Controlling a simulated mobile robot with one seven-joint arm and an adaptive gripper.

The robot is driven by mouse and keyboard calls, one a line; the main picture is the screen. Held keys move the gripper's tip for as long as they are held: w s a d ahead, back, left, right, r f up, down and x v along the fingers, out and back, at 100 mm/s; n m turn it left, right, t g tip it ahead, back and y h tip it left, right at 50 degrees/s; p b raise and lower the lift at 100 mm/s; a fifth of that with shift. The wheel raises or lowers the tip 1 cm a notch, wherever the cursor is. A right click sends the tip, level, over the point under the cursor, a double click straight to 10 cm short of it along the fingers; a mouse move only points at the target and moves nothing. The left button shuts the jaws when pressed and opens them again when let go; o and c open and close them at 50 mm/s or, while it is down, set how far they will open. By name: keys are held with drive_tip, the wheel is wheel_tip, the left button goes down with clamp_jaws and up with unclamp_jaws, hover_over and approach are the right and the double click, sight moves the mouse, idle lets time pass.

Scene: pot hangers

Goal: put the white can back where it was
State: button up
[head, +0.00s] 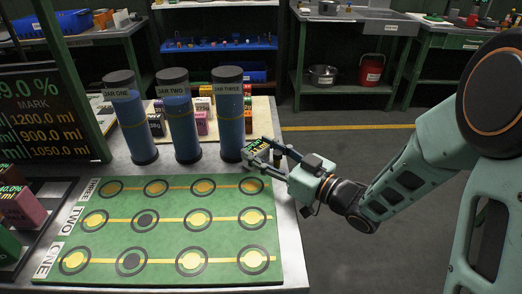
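My gripper (259,150) reaches in from the right, low over the table's right edge. It is just right of the jar marked JAR THREE (229,118). I cannot pick out a white can with certainty. Several small coloured blocks or cans stand behind the jars, including a pink one (201,124), and the jars partly hide them.
JAR ONE (131,120) and JAR TWO (179,120), tall with blue contents, stand left of JAR THREE. A green board (105,220) with rows of ringed discs covers the front table. A dark readout screen (40,115) stands at left. Open floor (350,245) lies right of the table.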

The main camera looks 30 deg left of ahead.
drive_tip(key=o, duration=0.5)
